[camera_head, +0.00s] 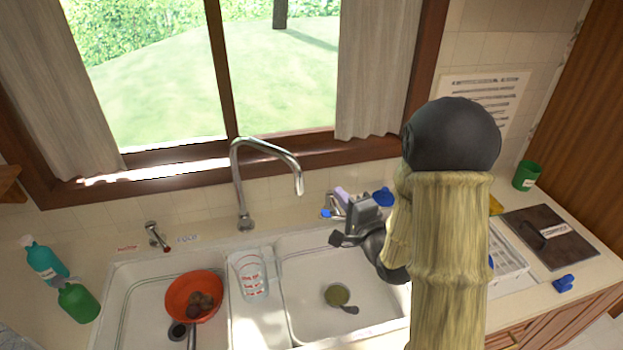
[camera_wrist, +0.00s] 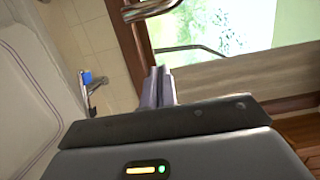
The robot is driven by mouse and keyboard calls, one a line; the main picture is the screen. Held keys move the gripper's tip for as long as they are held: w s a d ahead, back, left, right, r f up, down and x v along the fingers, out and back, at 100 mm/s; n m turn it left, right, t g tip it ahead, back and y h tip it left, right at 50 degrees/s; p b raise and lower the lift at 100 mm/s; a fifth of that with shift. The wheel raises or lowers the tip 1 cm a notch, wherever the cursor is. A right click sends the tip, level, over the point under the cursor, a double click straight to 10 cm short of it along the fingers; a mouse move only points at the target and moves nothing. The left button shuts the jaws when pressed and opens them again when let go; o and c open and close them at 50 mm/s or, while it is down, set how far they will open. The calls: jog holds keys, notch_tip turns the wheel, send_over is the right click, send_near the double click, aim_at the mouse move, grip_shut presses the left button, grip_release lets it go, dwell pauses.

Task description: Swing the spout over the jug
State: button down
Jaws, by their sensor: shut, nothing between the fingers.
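The chrome spout (camera_head: 267,143) rises from its base behind the sinks and arches to the right. Its downturned tip is at the upper left of my gripper, apart from the jug. The clear jug (camera_head: 252,277) with red markings stands on the divider between the two basins. My gripper (camera_head: 342,193) is at the back of the right basin, right of the spout, with its fingers closed and empty. In the wrist view the fingers (camera_wrist: 158,85) are together, and part of the spout (camera_wrist: 150,9) crosses the top edge, apart from them.
A blue-marked tap (camera_head: 327,213) is close by my gripper; it also shows in the wrist view (camera_wrist: 87,78). A red-marked tap (camera_head: 155,236) is at left. The window frame (camera_head: 310,151) is behind.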

jog(key=w+a+p, duration=0.6)
jog(key=a+p, duration=0.1)
jog(key=shift+w, duration=0.3)
dwell(0.4)
dwell(0.4)
jog(key=shift+f, duration=0.15)
